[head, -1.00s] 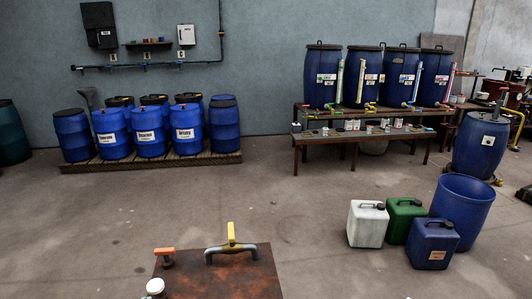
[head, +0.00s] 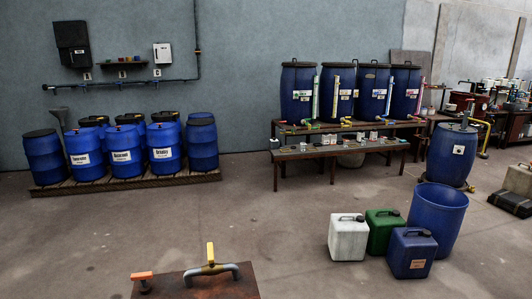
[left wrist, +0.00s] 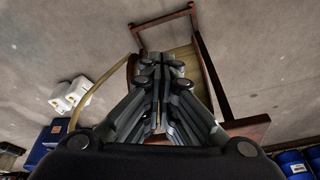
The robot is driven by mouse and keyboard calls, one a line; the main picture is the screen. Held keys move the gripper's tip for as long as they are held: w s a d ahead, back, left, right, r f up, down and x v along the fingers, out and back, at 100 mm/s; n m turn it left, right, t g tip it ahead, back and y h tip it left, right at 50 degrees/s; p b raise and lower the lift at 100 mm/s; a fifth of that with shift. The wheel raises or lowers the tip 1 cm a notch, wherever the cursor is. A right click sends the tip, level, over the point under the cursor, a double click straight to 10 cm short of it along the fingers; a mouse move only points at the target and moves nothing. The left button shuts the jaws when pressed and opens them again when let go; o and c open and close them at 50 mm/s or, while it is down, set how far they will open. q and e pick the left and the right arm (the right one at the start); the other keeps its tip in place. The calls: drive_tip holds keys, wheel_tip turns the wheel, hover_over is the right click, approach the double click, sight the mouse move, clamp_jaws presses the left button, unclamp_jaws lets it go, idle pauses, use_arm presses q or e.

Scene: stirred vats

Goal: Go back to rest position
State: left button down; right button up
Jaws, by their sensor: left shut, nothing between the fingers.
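My left gripper (left wrist: 158,66) shows in the left wrist view, its dark grey fingers closed together with nothing held between them. It is clear of any contact that I can make out. Beyond it is a brown wooden frame with a tan panel (left wrist: 184,58), over the grey floor. Neither of my grippers shows in the head view, and my right gripper is in no frame.
A rusty brown top (head: 225,286) with a yellow-handled pipe (head: 211,268) is at the bottom edge. White (head: 347,238), green (head: 383,230) and blue (head: 412,254) canisters stand beside an open blue barrel (head: 438,216). Blue drums (head: 125,160) stand on a pallet (head: 130,185). Mid-floor is clear.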

use_arm(q)
drive_tip(key=s+f+g, duration=0.1)
drive_tip(key=s+f, duration=0.1)
drive_tip(key=f, duration=1)
drive_tip(key=s+f, duration=0.3)
drive_tip(key=f, duration=0.9)
drive_tip(key=s+a+f+g, duration=0.1)
drive_tip(key=s+a+f, duration=0.2)
drive_tip(key=s+f, duration=1)
drive_tip(key=shift+s+f+b, duration=0.25)
drive_tip(key=shift+s+b, duration=0.2)
drive_tip(key=shift+s, duration=0.45)
